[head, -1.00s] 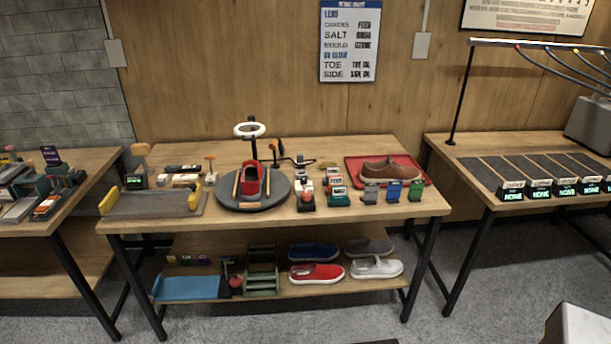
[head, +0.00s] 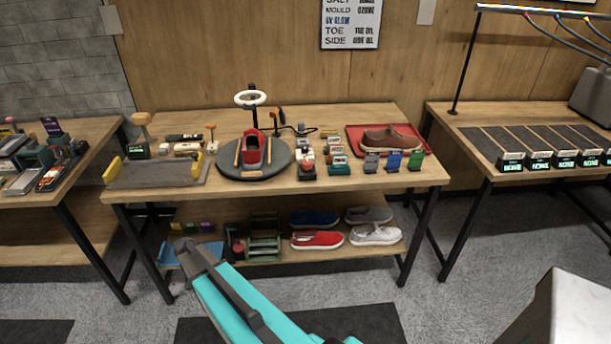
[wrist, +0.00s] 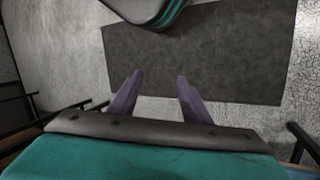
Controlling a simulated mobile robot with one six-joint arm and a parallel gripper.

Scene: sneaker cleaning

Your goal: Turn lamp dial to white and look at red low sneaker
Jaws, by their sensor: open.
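A ring lamp (head: 250,98) with a white ring on a black post stands behind a round black turntable (head: 279,166) on the middle table. Another red low sneaker (head: 317,240) with a white sole lies on the shelf below. I cannot make out the lamp dial for certain. My gripper (wrist: 156,88) is open and empty in the wrist view, its two fingers apart above the floor mat. In the head view my teal arm is low, in front of the table.
The tabletop (head: 330,188) is crowded with brushes, bottles and small coloured blocks. A red tray (head: 423,146) at right holds a brown shoe (head: 390,139). A pale block (head: 558,305) stands at lower right. Dark mats lie on the open floor in front.

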